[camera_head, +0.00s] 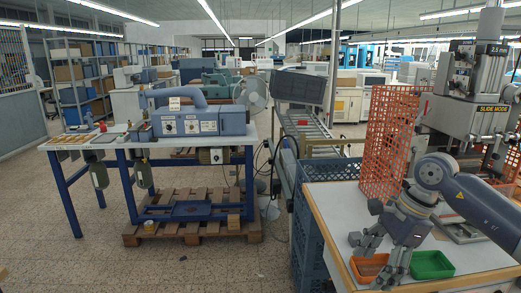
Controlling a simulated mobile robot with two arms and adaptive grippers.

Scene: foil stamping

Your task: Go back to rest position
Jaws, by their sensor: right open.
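My right arm comes in from the right edge over the white table (315,198). My right gripper (374,263) hangs open with its fingers pointing down and left, at the small orange tray (357,276). The fingers cover part of that tray, so I cannot tell how far above it they are or what lies inside. No object shows between the fingers. A green tray (433,266) sits just right of the gripper. My left gripper is not in view.
The stamping machine (480,118) stands at the right, behind my arm. An orange mesh panel (388,142) rises at the table's back. Blue crates (308,240) stand along its left side.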

